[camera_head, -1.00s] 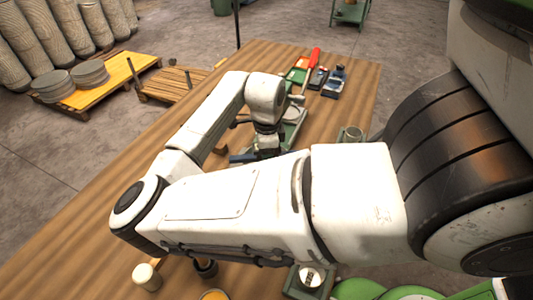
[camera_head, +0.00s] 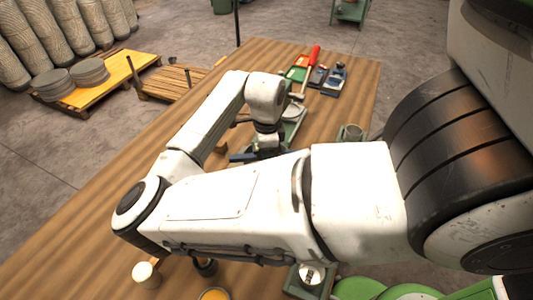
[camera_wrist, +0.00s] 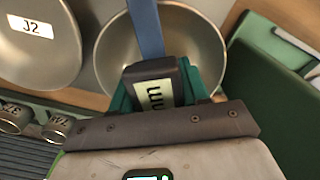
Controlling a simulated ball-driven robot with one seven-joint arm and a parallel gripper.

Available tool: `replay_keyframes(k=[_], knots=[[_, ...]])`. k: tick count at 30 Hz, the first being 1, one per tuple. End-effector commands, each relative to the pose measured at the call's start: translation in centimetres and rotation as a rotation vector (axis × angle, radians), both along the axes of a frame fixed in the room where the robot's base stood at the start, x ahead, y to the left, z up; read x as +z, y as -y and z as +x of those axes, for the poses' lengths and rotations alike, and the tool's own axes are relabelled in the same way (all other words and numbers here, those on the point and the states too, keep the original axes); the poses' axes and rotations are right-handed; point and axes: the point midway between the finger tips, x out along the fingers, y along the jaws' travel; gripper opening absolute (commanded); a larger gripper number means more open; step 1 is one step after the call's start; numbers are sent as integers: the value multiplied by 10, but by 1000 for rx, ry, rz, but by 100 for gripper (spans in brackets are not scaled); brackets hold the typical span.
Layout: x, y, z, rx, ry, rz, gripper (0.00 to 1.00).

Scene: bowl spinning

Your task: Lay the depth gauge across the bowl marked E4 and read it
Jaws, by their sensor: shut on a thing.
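In the wrist view my gripper (camera_wrist: 160,100) is shut on the depth gauge. The gauge shows as a dark block marked "mm" (camera_wrist: 155,92) with a blue bar (camera_wrist: 146,30) running up the picture. A round metal bowl (camera_wrist: 205,45) lies behind the gauge, and the bar crosses over it. I cannot tell whether the gauge touches its rim, and no mark shows on this bowl. Another bowl, marked J2 (camera_wrist: 60,62), is at the upper left. In the head view my gripper (camera_head: 268,150) is partly hidden behind my forearm. I see no E4 mark.
Small metal cups (camera_wrist: 55,127) with tags stand at the lower left of the wrist view, and a green case (camera_wrist: 270,85) is at the right. In the head view, tools with a red handle (camera_head: 310,57) lie at the table's far end. Bare wood (camera_head: 75,230) shows at the left.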

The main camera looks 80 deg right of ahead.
Motion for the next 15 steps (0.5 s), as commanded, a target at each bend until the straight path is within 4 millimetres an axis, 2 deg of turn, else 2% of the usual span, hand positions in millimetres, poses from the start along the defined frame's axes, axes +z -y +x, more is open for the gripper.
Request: replay_keyframes(k=[4, 5, 13, 15], knots=[[0, 0, 0, 0, 0, 0, 0], [0, 0, 0, 0, 0, 0, 48], [0, 0, 0, 0, 0, 0, 74], [0, 0, 0, 0, 0, 0, 75]])
